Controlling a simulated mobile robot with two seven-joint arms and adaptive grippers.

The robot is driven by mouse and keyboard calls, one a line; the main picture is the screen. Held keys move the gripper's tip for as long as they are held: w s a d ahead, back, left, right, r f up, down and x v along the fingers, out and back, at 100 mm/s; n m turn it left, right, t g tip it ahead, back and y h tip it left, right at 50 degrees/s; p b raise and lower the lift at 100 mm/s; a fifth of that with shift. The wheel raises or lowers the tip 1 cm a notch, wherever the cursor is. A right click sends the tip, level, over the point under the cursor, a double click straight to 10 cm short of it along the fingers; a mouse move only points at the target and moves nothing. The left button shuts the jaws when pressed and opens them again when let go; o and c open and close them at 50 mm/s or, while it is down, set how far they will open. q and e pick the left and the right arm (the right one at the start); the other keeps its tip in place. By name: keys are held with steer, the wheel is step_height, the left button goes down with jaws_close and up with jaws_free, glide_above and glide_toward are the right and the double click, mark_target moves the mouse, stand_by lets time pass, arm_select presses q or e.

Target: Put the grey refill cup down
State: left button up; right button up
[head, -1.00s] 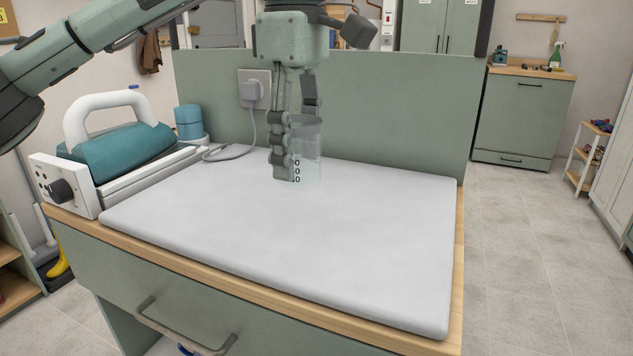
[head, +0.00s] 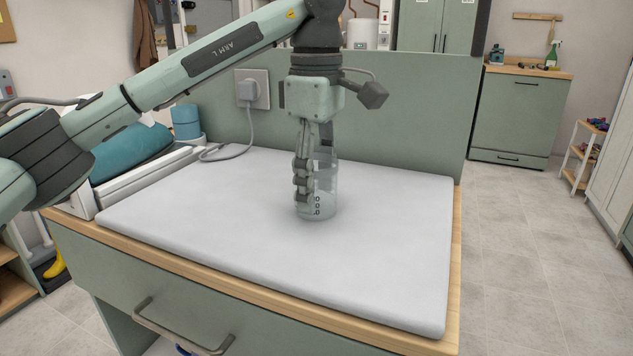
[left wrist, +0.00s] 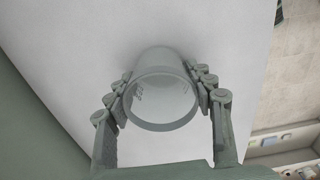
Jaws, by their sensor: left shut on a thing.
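The grey refill cup (head: 322,193) is see-through, with dark marks on its side. It is upright over the white padded top (head: 220,215) of the table, right of its middle. I cannot tell whether its base touches the pad. My left gripper (head: 313,182) points down and is shut on the cup, partly hiding its left side. In the left wrist view my left gripper (left wrist: 163,100) has a finger on each side of the cup (left wrist: 162,88), whose open rim faces the camera. My right gripper is not in view.
A teal and white iron-like appliance (head: 130,150) stands at the pad's left end, partly behind my arm. A blue container (head: 186,122) and a plugged-in cable (head: 248,125) are at the back. A green panel (head: 410,130) stands behind. The pad's front and right are clear.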

arm_select(q)
steer(key=o, duration=1)
steer(key=shift+f, duration=0.1)
